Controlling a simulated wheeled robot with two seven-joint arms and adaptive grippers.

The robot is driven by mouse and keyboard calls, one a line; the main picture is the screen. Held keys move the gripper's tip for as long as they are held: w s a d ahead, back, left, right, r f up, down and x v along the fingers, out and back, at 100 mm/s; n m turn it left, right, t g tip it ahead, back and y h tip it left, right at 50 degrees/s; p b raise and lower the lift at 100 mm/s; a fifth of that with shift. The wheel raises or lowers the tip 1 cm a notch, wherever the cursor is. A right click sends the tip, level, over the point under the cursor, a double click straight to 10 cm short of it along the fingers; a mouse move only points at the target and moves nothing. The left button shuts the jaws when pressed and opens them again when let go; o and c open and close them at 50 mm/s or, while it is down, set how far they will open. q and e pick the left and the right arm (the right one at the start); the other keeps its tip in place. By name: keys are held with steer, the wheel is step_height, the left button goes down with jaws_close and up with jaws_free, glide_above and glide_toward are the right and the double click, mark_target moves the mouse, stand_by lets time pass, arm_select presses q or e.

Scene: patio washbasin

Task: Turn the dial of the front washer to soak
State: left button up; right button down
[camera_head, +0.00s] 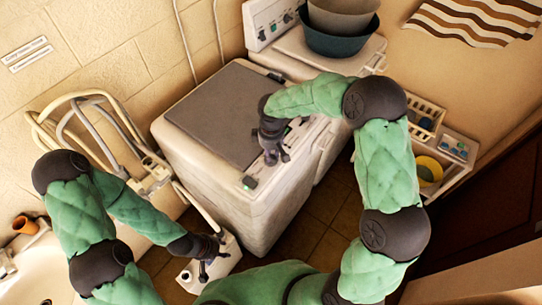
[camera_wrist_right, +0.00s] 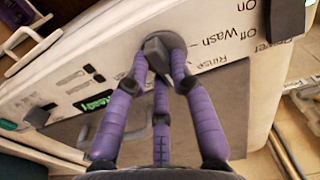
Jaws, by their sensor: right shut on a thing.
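The front washer (camera_head: 265,205) is a white top-loader with a grey lid (camera_head: 215,110) and a control panel along its near right edge. My right gripper (camera_head: 276,156) reaches down onto that panel from above. In the right wrist view, its purple fingers (camera_wrist_right: 160,65) are shut around the grey dial (camera_wrist_right: 154,46). Printed labels Off, Wash and Rinse stand beside the dial; no soak label is legible, and part of the dial's surround is hidden by the fingers. My left gripper (camera_head: 207,255) hangs low left of the washer, away from the dial; its opening is unclear.
A second washer (camera_head: 292,42) behind carries stacked basins (camera_head: 342,28). A rack (camera_head: 455,150) with baskets and a yellow bowl (camera_head: 429,170) stands right. Hoses (camera_head: 85,110) hang left. The wrist view shows a green Ready display (camera_wrist_right: 95,103) and another dark knob (camera_wrist_right: 38,116).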

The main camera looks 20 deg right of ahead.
mark_target(272, 156)
steer(key=m+b, duration=0.2)
steer(key=m, duration=0.2)
steer(key=shift+f+m, duration=0.1)
steer(key=shift+m, duration=0.2)
steer(key=shift+s+d+m+b, duration=0.15)
steer(key=shift+m+b, duration=1)
steer(key=shift+m, duration=1.05)
steer(key=c, duration=1.1)
jaws_free()
steer(key=shift+o, duration=0.2)
steer(key=shift+r, duration=0.2)
step_height(272, 156, up, 12)
steer(key=shift+f, duration=0.2)
